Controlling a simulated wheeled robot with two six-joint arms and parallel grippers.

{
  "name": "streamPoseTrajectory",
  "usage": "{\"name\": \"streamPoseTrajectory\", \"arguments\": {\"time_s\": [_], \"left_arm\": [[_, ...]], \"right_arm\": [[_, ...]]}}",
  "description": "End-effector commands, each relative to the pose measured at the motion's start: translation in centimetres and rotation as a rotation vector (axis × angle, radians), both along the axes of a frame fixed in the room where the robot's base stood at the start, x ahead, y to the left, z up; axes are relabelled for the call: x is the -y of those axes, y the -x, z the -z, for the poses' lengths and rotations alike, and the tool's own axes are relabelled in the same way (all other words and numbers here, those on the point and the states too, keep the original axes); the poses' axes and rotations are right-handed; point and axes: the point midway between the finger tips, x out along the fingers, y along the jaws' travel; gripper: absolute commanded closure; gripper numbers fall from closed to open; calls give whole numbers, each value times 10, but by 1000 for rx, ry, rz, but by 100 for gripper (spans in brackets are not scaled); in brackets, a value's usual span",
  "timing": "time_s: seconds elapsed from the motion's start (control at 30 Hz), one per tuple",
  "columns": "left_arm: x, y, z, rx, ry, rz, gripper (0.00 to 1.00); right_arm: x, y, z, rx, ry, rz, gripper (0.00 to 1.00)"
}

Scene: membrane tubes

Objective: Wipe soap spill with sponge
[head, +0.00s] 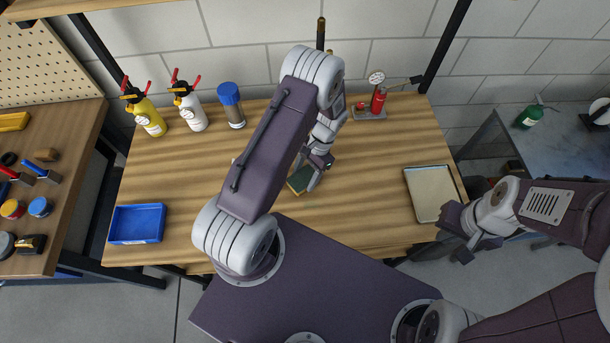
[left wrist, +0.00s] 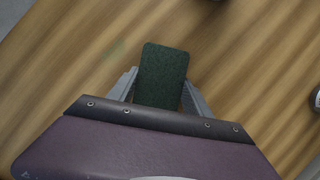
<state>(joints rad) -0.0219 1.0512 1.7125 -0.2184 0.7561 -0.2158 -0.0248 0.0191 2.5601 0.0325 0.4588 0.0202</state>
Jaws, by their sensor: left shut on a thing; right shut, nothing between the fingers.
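A sponge with a dark green face and a yellowish side (head: 298,183) is at the middle of the wooden table (head: 370,200). My left gripper (head: 311,176) is shut on it. In the left wrist view the sponge's dark green face (left wrist: 162,72) shows between the two fingers, over the wood; I cannot tell whether it touches the table. A faint greenish patch, perhaps the soap spill (left wrist: 115,49), shows on the wood just left of the sponge in that view. In the head view my left arm hides part of the tabletop. My right gripper (head: 470,244) is shut and empty, off the table's right front corner.
A yellow bottle (head: 149,120), a white bottle (head: 192,113) and a blue-capped jar (head: 234,112) stand at the back left. A blue tray (head: 137,238) lies front left, a beige tray (head: 430,193) right. A red cylinder with a gauge (head: 378,100) stands at the back.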

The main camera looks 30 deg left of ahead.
Motion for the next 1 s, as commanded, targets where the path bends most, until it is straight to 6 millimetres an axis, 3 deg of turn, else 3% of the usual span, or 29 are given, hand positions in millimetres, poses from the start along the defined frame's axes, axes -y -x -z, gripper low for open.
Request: {"name": "streamPoseTrajectory", "arguments": {"time_s": [0.03,0.6,1.0], "left_arm": [[0,-1,-20,3,0,1,80],[3,0,-70,2,0,-2,80],[3,0,-76,1,1,-2,80]], "right_arm": [[0,0,-10,0,0,0,100],[0,0,-53,0,0,0,100],[0,0,-57,0,0,0,100]]}}
